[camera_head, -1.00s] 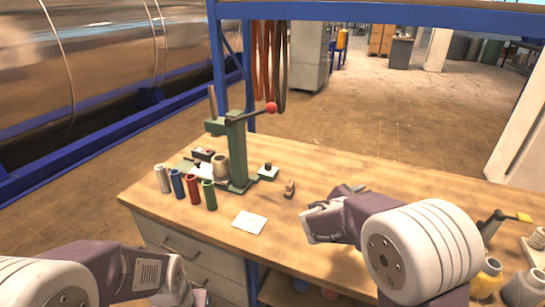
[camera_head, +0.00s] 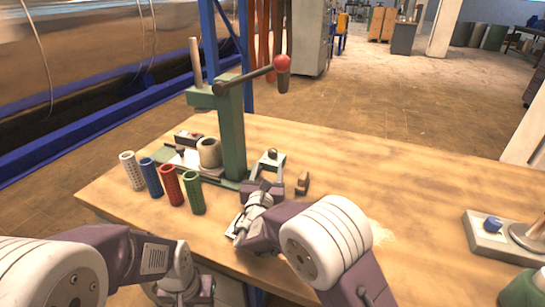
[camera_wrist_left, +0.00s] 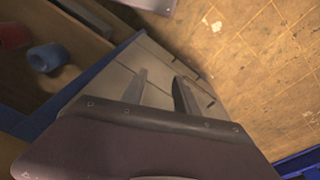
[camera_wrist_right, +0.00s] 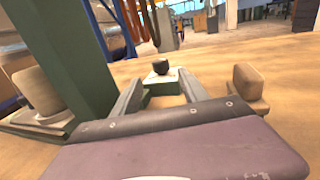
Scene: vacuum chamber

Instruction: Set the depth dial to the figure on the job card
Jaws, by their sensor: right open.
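A small pale block with a dark knob (camera_head: 271,155), which looks like the depth dial, stands on the bench right of the green press (camera_head: 231,130). Its figures are too small to read. My right gripper (camera_head: 262,188) is just in front of it, open and empty. In the right wrist view the dark knob (camera_wrist_right: 160,66) shows beyond and between the fingertips (camera_wrist_right: 160,92), apart from them. The white job card (camera_head: 233,226) is mostly hidden by my right gripper. My left gripper (camera_wrist_left: 160,78) is open and empty, beside the bench front above the floor.
White, blue, red and green sleeves (camera_head: 170,184) stand left of the press. Its lever with a red ball (camera_head: 283,64) reaches over the dial. A small brown block (camera_head: 303,183) sits close right of my right gripper. A grey base with a blue knob (camera_head: 493,224) stands far right.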

